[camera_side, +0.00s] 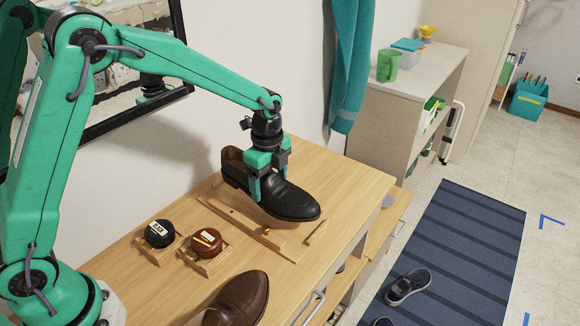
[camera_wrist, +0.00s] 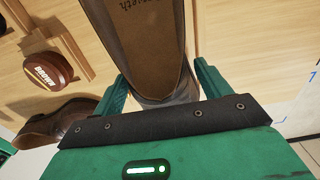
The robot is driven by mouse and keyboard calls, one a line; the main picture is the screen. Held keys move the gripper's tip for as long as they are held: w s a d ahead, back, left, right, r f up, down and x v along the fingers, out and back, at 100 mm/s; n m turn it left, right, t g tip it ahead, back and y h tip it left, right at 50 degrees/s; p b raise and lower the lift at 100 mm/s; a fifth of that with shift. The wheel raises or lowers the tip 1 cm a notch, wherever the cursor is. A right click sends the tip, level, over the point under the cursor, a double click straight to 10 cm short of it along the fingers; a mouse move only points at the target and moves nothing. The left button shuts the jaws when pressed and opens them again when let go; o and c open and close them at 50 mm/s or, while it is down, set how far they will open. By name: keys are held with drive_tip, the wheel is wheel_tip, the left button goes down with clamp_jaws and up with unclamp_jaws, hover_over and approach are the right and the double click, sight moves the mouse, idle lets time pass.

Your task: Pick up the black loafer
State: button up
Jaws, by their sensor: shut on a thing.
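The black loafer (camera_side: 286,198) is in the side view, at the back part of the wooden cabinet top, toe pointing right and toward the camera. My gripper (camera_side: 266,192) reaches down from above with its green fingers around the shoe's middle, shut on it. The loafer appears slightly above a wooden shoe tray (camera_side: 262,236); any small gap under it is hard to judge. In the wrist view the loafer's brown insole (camera_wrist: 145,40) fills the upper middle, between my green fingers. The far finger is partly hidden by the shoe.
Black (camera_side: 159,233) and brown (camera_side: 206,242) polish tins sit in wooden holders left of the tray. A brown shoe (camera_side: 238,300) lies at the front. A mirror (camera_side: 130,60) and a teal towel (camera_side: 351,60) hang behind. The cabinet top's right side is clear.

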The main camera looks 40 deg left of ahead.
drive_tip(key=s+d+r, duration=0.6)
drive_tip(key=d, duration=0.2)
drive_tip(key=shift+s, duration=0.4)
drive_tip(key=shift+r, duration=0.15)
drive_tip(key=a+r+n, duration=0.2)
drive_tip(key=a+n, duration=0.6)
drive_tip(key=n, duration=0.1)
drive_tip(key=a+r+n, duration=0.3)
drive_tip(key=a+n, duration=0.5)
drive_tip(key=n, duration=0.1)
drive_tip(key=shift+a+r, duration=0.15)
drive_tip(key=shift+r, duration=0.05)
